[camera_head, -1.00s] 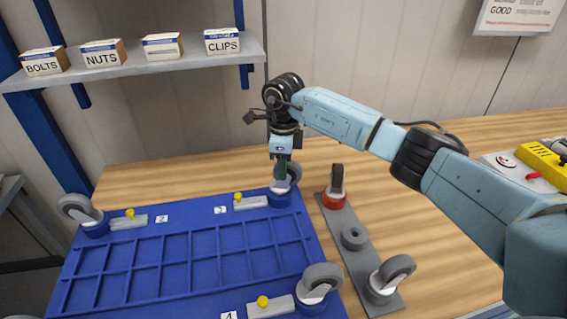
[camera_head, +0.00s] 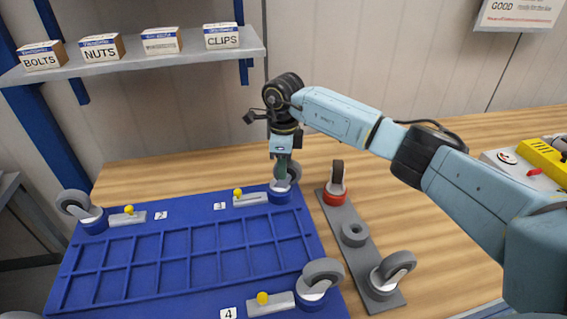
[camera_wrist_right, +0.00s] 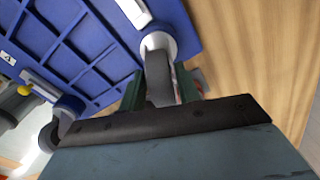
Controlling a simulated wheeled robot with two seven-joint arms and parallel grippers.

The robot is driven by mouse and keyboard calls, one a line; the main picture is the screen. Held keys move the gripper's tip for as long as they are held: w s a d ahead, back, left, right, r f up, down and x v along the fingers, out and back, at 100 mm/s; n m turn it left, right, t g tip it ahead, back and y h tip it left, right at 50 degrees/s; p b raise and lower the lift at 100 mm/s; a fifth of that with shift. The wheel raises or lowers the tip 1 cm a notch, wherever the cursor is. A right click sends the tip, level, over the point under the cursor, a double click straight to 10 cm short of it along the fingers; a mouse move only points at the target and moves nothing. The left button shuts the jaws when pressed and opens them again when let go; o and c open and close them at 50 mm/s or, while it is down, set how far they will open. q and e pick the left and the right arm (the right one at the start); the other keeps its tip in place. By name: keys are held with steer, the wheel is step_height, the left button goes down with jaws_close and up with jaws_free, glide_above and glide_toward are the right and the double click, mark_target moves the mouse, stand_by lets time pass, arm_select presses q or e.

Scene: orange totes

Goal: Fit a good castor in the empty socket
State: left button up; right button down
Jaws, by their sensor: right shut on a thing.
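My right gripper (camera_head: 283,167) is at the blue tote's far right corner, pointing down, shut on a grey castor (camera_head: 293,172). That castor sits upright in the blue corner socket (camera_head: 280,192) beside label 3. The right wrist view shows its wheel (camera_wrist_right: 158,78) between the green fingers. The blue tote base (camera_head: 190,250) also has castors at the far left corner (camera_head: 76,206) and near right corner (camera_head: 322,277). A grey rack (camera_head: 361,262) to its right holds a castor with a red base (camera_head: 336,183), an empty ring (camera_head: 353,234) and a grey castor (camera_head: 391,272). My left gripper is not in view.
A shelf (camera_head: 150,65) with boxes marked bolts, nuts and clips hangs at the back left. Yellow-knobbed latches (camera_head: 262,299) sit by the corners. A yellow device (camera_head: 545,158) lies at the far right. The wooden table (camera_head: 430,235) is clear right of the rack.

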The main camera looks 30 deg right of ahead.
steer(key=c, duration=0.9)
jaws_free()
steer(key=shift+f, duration=0.1)
step_height(320, 180, up, 14)
steer(key=shift+f, duration=0.25)
